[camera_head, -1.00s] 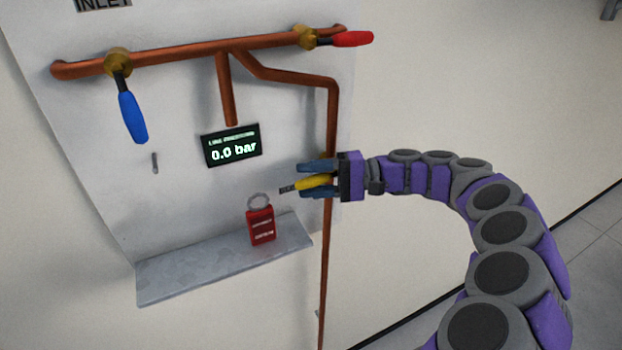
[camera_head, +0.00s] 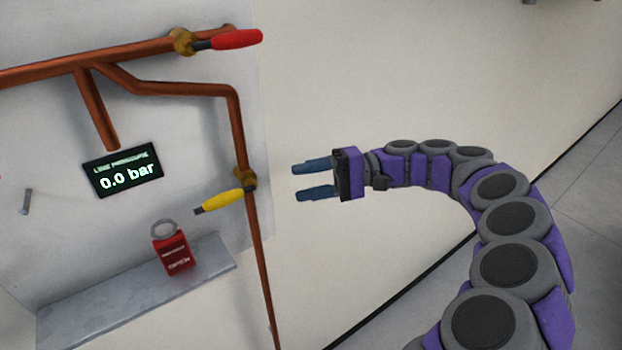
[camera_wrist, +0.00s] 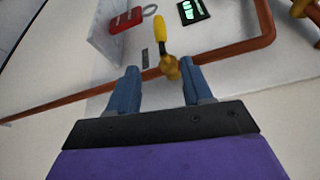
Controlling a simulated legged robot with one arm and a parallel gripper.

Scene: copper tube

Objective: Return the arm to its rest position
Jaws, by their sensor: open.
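My gripper (camera_head: 312,180) is open and empty in the head view, with its two blue fingers pointing left. It is apart from the yellow valve handle (camera_head: 222,200), with a clear gap to the right of the copper tube (camera_head: 236,125). My purple and grey arm curves from the lower right up to the gripper. In the wrist view, my gripper (camera_wrist: 155,88) has its fingers spread, and the yellow handle (camera_wrist: 160,30) and its brass valve (camera_wrist: 170,66) show beyond and between them.
A red-handled valve (camera_head: 235,39) sits on the upper pipe. A pressure display (camera_head: 123,170) reads 0.0 bar. A red padlock-like tag (camera_head: 175,253) stands on a grey shelf (camera_head: 100,305). The wall right of the panel and the floor at far right are clear.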

